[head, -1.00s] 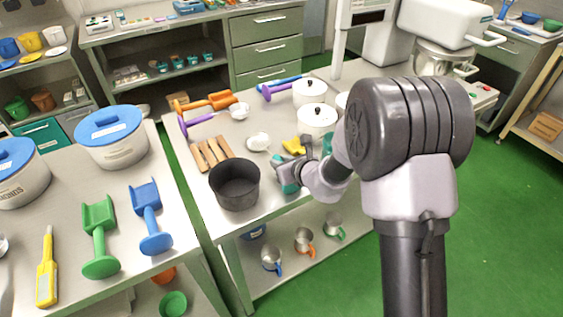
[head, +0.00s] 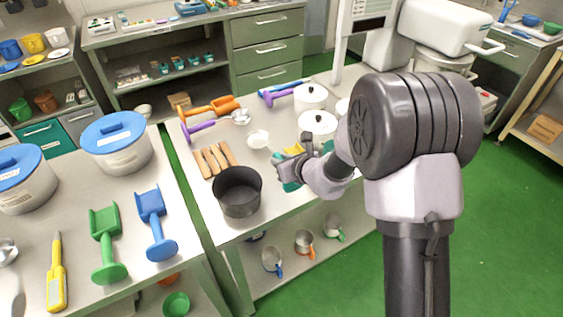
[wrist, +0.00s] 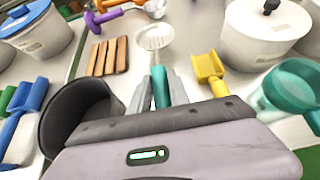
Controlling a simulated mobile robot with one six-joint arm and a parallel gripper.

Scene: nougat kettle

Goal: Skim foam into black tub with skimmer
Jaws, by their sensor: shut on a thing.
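My gripper (wrist: 160,92) is shut on the teal handle of the skimmer (wrist: 155,38), whose pale perforated head points away from me. The black tub (head: 238,192) stands open on the table, to the left of my gripper; in the wrist view the tub (wrist: 72,118) is at lower left, partly hidden by my gripper. Its visible inside is dark. I cannot make out any foam.
White lidded pots (head: 317,124) stand beyond my gripper. Green and blue scoops (head: 156,222) are on the left table.

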